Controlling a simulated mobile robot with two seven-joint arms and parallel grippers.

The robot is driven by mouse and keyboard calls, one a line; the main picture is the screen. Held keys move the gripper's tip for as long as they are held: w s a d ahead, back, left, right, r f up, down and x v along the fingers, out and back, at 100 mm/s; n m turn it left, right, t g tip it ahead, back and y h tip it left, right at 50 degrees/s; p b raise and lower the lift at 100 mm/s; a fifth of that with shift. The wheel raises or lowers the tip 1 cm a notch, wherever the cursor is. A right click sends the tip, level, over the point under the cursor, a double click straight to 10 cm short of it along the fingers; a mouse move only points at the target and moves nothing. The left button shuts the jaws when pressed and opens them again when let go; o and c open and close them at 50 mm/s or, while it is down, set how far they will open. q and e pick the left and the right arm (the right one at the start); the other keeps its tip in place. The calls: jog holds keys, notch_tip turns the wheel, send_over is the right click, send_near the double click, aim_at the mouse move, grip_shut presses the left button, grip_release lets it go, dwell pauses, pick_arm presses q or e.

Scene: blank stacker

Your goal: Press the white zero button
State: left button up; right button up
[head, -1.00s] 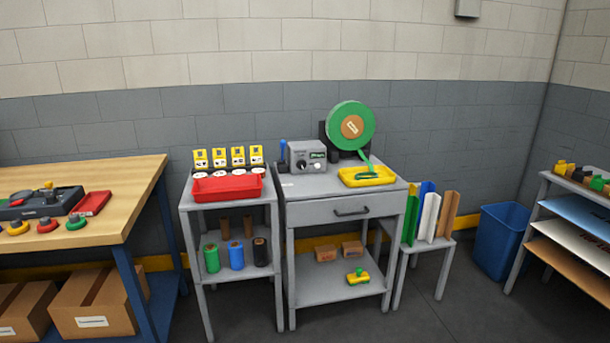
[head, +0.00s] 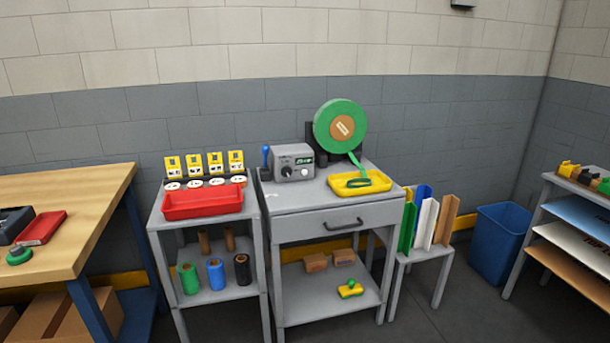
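A grey control box (head: 293,162) stands at the back left of the grey drawer table's top. Its front has a dark knob, a small dark display with green marks and a small white round button (head: 304,172) below the display. A blue-topped lever (head: 266,157) stands just left of the box. A green reel (head: 340,127) with a brown centre stands behind, and a green strip hangs from it to the yellow tray (head: 362,183) on the right of the tabletop. Neither of my grippers shows in the head view.
A red bin (head: 203,202) sits on the grey shelf unit at left, before yellow cards. A wooden bench (head: 60,215) is farther left. A small stand with coloured panels (head: 424,220), a blue bin (head: 499,243) and a rack are at right. Floor shows at lower right.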

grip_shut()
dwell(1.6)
